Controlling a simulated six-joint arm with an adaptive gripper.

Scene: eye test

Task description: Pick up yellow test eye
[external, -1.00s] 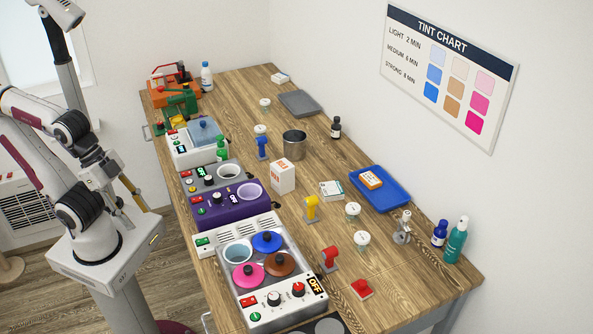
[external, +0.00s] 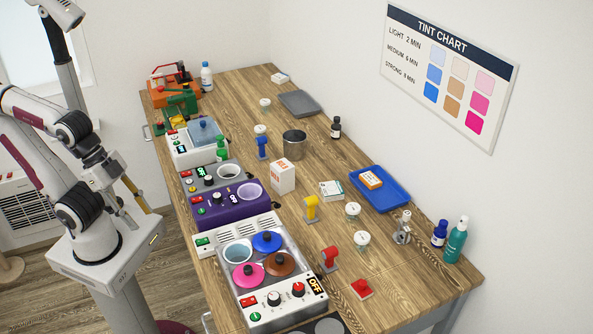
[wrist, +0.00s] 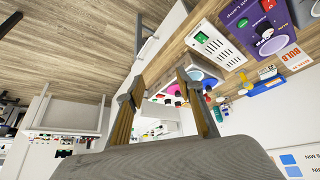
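The yellow test eye (external: 311,207) stands upright on the wooden table, right of the purple machine, in the external view. It has a yellow head on a small grey base. My gripper (external: 139,196) is left of the table, well away from the yellow piece. In the wrist view my gripper (wrist: 160,79) has its two fingers apart with nothing held between them.
A similar red piece (external: 328,258) and a blue one (external: 262,147) stand nearby. White tubs (external: 352,209), a white box (external: 283,176) and a blue tray (external: 377,190) are around the yellow piece. Machines, including the purple one (external: 229,211), line the table's left edge.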

